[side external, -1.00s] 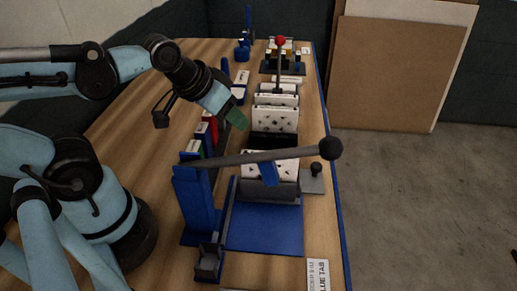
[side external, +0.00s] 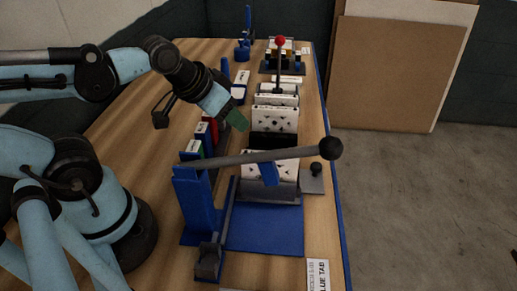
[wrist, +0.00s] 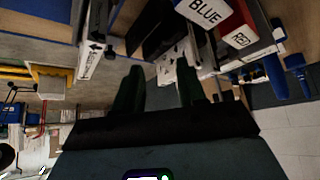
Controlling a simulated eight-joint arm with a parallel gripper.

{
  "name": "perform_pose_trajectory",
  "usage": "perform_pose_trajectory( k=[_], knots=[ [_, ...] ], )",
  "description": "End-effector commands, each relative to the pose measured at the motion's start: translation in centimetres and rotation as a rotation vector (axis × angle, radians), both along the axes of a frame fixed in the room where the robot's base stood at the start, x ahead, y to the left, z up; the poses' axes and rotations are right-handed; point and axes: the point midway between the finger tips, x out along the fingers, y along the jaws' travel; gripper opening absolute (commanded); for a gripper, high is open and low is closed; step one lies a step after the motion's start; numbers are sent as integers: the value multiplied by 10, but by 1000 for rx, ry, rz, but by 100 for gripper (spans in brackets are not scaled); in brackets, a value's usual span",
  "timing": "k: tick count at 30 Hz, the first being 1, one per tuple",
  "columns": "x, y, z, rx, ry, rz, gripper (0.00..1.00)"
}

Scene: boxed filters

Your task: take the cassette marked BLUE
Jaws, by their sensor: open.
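The cassette marked BLUE (wrist: 205,13) shows its white label at the top of the wrist view, cut off by the picture's edge. A red cassette marked RED (wrist: 238,36) stands beside it. My gripper (wrist: 160,85) is open, with its green fingers apart and no cassette between them. The BLUE cassette lies beyond the fingertips, up and to the right in the wrist view. In the side view my gripper (side external: 237,120) hangs above the bench, close to the row of coloured cassettes. The red cassette (side external: 213,128) shows there; I cannot make out the BLUE label.
A long dark lever with a black ball knob (side external: 331,148) crosses in front of the cassettes, over a blue fixture (side external: 265,230). White perforated blocks (side external: 275,119) stand right of my gripper. A red-knobbed lever (side external: 280,42) rises behind. Bare wood (side external: 150,125) lies to the left.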

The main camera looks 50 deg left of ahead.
Motion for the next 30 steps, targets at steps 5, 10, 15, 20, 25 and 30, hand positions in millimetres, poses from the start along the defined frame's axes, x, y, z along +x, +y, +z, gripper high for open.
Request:
perform_pose_trajectory(
  k=[5, 10, 15, 20, 25, 30],
  knots=[
    [0, 0, 0, 0, 0, 0, 40],
    [0, 0, 0, 0, 0, 0, 40],
    [0, 0, 0, 0, 0, 0, 51],
    [0, 0, 0, 0, 0, 0, 55],
    [0, 1, 1, -7, 11, 13, 55],
    [-10, 16, 14, -92, 176, 205, 55]
  ],
)
